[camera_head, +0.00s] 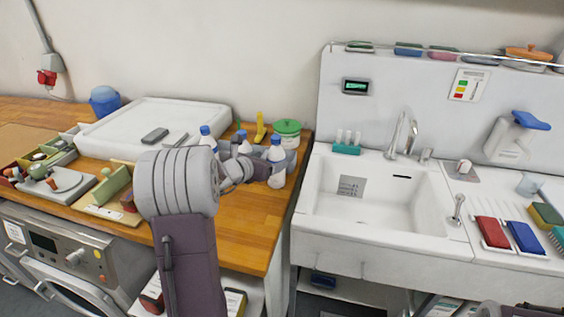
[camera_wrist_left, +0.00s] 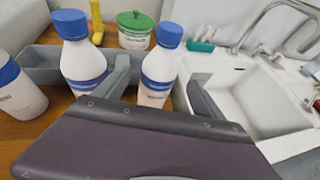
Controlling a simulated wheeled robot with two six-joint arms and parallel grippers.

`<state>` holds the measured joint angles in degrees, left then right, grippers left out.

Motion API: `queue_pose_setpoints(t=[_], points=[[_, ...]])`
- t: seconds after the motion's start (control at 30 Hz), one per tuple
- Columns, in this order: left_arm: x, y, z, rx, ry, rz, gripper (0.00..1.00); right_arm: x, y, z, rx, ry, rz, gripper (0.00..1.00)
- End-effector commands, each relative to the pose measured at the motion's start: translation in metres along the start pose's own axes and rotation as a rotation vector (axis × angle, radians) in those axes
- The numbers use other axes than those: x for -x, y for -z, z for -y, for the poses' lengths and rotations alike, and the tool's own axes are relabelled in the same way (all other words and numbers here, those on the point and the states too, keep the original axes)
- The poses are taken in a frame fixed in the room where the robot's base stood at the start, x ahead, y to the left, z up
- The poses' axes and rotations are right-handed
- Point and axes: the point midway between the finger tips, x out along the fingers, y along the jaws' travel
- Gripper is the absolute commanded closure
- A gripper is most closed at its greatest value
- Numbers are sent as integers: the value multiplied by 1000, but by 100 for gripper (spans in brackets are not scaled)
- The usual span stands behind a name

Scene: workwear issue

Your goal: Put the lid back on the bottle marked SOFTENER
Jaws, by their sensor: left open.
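Three white bottles with blue caps stand on the wooden counter: a left one (camera_head: 207,137), a middle one (camera_head: 243,143) and a right one (camera_head: 277,164). They also show in the left wrist view as the left bottle (camera_wrist_left: 18,92), the middle bottle (camera_wrist_left: 82,58) and the right bottle (camera_wrist_left: 158,68). Their label text is too small to read, so I cannot tell which is marked SOFTENER. No loose lid is clearly visible. My left gripper (camera_head: 262,168) is open at the right bottle, which shows between its fingers in the wrist view. My right gripper is out of view.
A green-lidded tub (camera_head: 288,132), a yellow item (camera_head: 260,128) and a grey bin (camera_wrist_left: 40,62) are close behind the bottles. A white sink (camera_head: 380,205) adjoins the counter on the right. A white tray (camera_head: 150,115) lies to the left. The counter's front right is clear.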

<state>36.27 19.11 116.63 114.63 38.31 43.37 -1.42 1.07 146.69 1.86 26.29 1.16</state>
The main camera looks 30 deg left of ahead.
Motion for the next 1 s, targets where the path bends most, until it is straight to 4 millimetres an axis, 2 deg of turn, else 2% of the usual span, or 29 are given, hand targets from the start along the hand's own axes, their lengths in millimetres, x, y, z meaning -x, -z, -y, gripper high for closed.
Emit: queue_pose_setpoints(t=[0.17, 0.47, 0.8, 1.0], points=[[-1, 0, 1, -1, 1, -1, 20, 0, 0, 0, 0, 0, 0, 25], [-37, 1, 1, -2, 3, -2, 20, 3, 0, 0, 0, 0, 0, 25], [-41, 0, 1, -2, 2, -2, 20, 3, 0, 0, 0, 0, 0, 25], [-72, 2, 0, -1, 4, -2, 20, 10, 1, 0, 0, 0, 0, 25]])
